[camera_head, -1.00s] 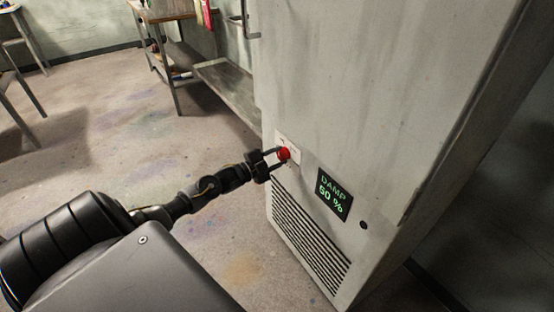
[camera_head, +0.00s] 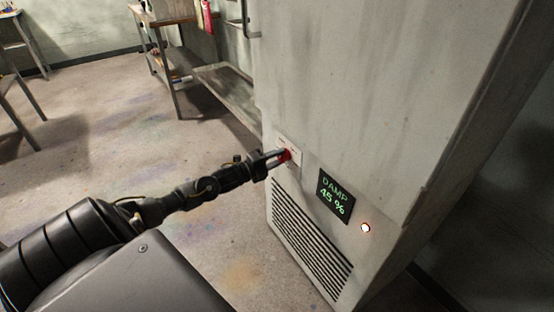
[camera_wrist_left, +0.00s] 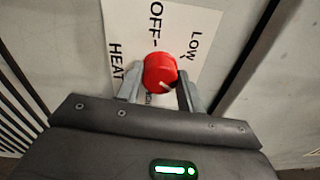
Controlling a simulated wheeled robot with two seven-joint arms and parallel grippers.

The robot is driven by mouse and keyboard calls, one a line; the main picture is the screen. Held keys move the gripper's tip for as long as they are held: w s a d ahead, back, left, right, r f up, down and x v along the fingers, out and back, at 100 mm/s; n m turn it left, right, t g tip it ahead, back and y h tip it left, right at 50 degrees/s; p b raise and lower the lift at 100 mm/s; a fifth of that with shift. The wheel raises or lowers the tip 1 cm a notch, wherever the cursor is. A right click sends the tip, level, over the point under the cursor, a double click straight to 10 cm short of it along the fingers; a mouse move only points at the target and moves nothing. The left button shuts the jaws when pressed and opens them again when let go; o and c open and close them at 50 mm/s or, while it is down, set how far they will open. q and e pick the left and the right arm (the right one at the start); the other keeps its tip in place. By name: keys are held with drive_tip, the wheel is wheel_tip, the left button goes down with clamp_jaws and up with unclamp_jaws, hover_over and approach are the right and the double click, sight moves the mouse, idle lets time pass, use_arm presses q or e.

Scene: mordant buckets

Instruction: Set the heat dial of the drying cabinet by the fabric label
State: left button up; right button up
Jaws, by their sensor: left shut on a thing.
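The drying cabinet (camera_head: 350,90) is a tall, stained grey-white box at the right of the head view. Its red heat dial (camera_head: 287,155) sits on a white plate low on the front. My left gripper (camera_head: 279,157) is shut on the dial, fingers on either side. In the left wrist view the dial (camera_wrist_left: 160,72) has a white mark near its lower edge. The plate (camera_wrist_left: 185,30) reads HEAT, OFF and LOW; other lettering is partly hidden by the dial and fingers. The display (camera_head: 335,197) reads DAMP 45 %. A small lamp (camera_head: 365,228) is lit. I see no fabric label. My right gripper is out of view.
A vent grille (camera_head: 308,240) lies below the dial. A low bench (camera_head: 228,90) and a shelved table (camera_head: 165,60) stand behind and left of the cabinet. The floor left of the cabinet is open.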

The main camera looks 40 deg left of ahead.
use_arm(q)
drive_tip(key=shift+m, duration=0.3)
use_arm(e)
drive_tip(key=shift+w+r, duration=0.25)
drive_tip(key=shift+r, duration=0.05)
use_arm(q)
drive_tip(key=o, duration=1)
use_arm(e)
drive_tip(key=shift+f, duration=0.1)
use_arm(q)
drive_tip(key=v, duration=1)
drive_tip(key=shift+s+a+p, duration=0.2)
drive_tip(key=shift+s+p, duration=0.15)
drive_tip(key=shift+p, duration=0.05)
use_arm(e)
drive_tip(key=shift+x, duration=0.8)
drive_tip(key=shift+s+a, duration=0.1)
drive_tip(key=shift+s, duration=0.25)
